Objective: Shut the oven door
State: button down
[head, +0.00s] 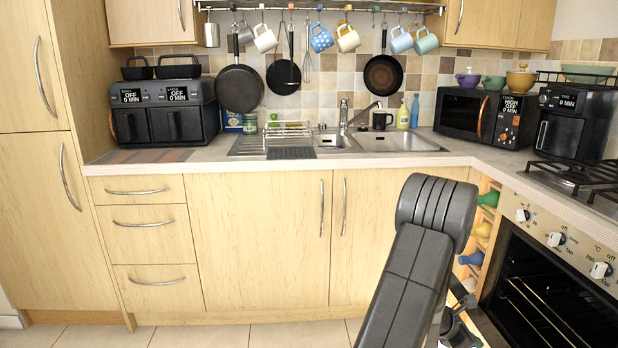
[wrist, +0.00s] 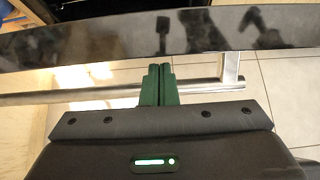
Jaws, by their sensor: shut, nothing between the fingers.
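The oven (head: 555,290) is at the right of the head view, with its dark cavity and wire racks showing below the knob panel. The oven door (wrist: 110,38) shows in the wrist view as a dark glossy panel across the top, standing open. Its silver handle bar (wrist: 205,88) runs across below the panel, with a mount near its right end. My gripper (wrist: 158,70) is shut and empty. Its green fingers overlap the handle bar in the picture; whether they touch it, I cannot tell. In the head view my arm hides the fingers and most of the door.
The worktop (head: 400,160) runs above the wooden cupboards, with a gas hob (head: 580,180) over the oven. A rack with coloured bottles (head: 481,230) stands left of the oven. Tiled floor (head: 200,336) lies clear in front of the cupboards.

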jog(key=a+b, duration=0.1)
jog(key=a, duration=0.1)
jog(key=a+f+b, duration=0.1)
jog(key=a, duration=0.1)
jog(key=shift+s+a+f, duration=0.1)
jog(key=shift+s, duration=0.1)
jog(key=p+v, duration=0.3)
jog(key=v, duration=1)
jog(key=shift+a+r, duration=0.25)
jog(key=shift+a, duration=0.05)
jog(key=shift+d, duration=0.1)
jog(key=s+d+r+b+x, duration=0.1)
jog(key=b+x, duration=0.1)
jog(key=x, duration=1.2)
jog(key=shift+w+d+f, duration=0.2)
jog(key=shift+w+d, duration=0.05)
jog(key=shift+w, duration=0.3)
